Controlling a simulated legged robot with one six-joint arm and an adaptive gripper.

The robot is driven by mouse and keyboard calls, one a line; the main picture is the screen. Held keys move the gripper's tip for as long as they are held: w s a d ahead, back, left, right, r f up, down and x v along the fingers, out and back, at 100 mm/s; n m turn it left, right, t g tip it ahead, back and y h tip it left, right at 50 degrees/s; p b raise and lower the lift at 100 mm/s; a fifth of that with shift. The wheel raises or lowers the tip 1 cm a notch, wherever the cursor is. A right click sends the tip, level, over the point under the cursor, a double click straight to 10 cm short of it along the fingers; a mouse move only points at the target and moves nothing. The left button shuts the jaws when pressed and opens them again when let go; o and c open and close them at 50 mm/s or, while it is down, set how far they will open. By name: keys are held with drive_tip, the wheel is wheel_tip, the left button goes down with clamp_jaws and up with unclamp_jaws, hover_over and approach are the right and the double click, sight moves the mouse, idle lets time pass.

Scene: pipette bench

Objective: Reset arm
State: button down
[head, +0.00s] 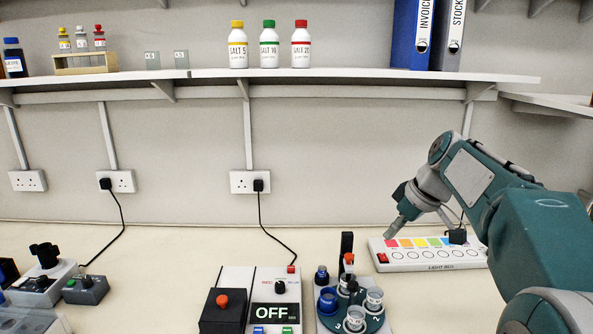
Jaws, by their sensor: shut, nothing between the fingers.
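My arm reaches in from the right side of the head view. My gripper (391,230) is shut and empty. It points down, near the left end of the white light box (432,262), which has a row of coloured squares and a red switch. The fingertips appear in front of or above the box's back left corner. I cannot tell whether they touch it.
A round holder with numbered cups (354,319) and an OFF control box (278,312) stand at the front middle. Small devices (87,289) stand at left. The shelf (300,74) holds bottles and binders. The bench's left middle is clear.

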drive_tip(key=s+a+f+m+t+h, duration=0.1)
drive_tip(key=s+f+m, duration=0.3)
drive_tip(key=s, duration=0.9)
drive_tip(key=s+a+f+m+t+h, duration=0.1)
drive_tip(key=s+a+f+m+h, duration=0.2)
drive_tip(key=s, duration=1.1)
wheel_tip(320, 180, down, 3)
drive_tip(key=shift+s+f+m, duration=0.15)
drive_tip(key=shift+s+m, duration=0.1)
drive_tip(key=shift+m, duration=0.55)
drive_tip(key=shift+w, duration=0.15)
idle(1.0)
drive_tip(key=w+d+f+m+t+y, duration=0.1)
drive_tip(key=w+d+f+m+y, duration=0.15)
drive_tip(key=w+m, duration=0.7)
drive_tip(key=w+d+f+m+t+y, duration=0.1)
drive_tip(key=w+d+m+y, duration=0.25)
drive_tip(key=w+m, duration=0.65)
drive_tip(key=shift+n, duration=0.45)
drive_tip(key=shift+w+d+f, duration=0.1)
drive_tip(key=shift+w+f, duration=0.1)
drive_tip(key=shift+f, duration=1.25)
drive_tip(key=shift+w+d+f, duration=0.15)
drive_tip(key=shift+w+f, duration=0.05)
drive_tip(key=shift+f, duration=1.2)
drive_tip(key=shift+w+d+f, duration=0.1)
drive_tip(key=shift+w+f, duration=0.1)
drive_tip(key=shift+f, duration=1.25)
